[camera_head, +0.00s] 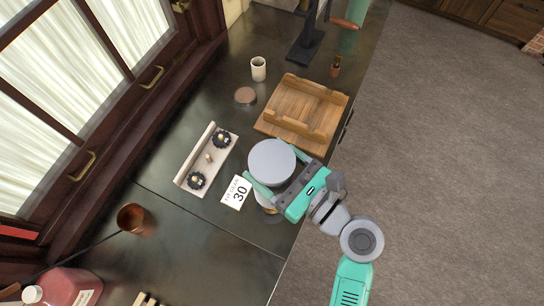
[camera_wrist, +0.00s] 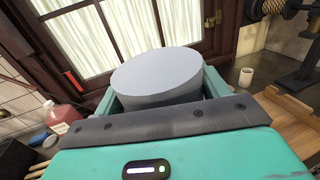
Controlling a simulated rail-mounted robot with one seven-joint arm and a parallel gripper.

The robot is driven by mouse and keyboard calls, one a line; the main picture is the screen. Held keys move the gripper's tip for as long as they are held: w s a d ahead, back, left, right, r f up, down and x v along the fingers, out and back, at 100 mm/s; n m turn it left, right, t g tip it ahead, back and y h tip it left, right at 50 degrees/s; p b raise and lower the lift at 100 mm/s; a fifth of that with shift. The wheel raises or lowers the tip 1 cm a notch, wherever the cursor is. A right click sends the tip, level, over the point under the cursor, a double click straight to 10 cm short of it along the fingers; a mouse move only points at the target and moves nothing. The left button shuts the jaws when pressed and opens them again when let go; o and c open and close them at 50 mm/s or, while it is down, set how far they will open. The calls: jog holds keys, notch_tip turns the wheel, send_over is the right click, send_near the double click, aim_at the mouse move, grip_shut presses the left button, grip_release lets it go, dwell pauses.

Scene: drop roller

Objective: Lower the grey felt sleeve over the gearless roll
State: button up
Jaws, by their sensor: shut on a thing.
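My gripper (camera_head: 277,176) is shut on a grey round piece with a flat pale top, which I take as the grey felt sleeve (camera_head: 271,158). One finger is on each side of it. In the wrist view the sleeve (camera_wrist: 158,75) stands upright between the fingers. Below the gripper a pale round thing with a brass-coloured edge (camera_head: 268,206) partly shows; the sleeve and gripper hide most of it, and I cannot tell if it is the gearless roll. A cream tray (camera_head: 208,158) to the left holds two dark toothed gears (camera_head: 222,140).
A white card marked 30 (camera_head: 236,192) lies left of the gripper. A wooden cradle (camera_head: 303,113) stands behind it, near the counter's right edge. A white cup (camera_head: 258,69), a brown disc (camera_head: 245,96), a copper ladle (camera_head: 132,218) and a red bottle (camera_head: 63,288) stand farther off.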

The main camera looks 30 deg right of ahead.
jog(key=shift+f+b, duration=2.45)
jog(key=shift+f, duration=2.8)
jog(key=o, duration=1.4)
jog(key=v, duration=0.8)
jog(key=shift+r, duration=0.1)
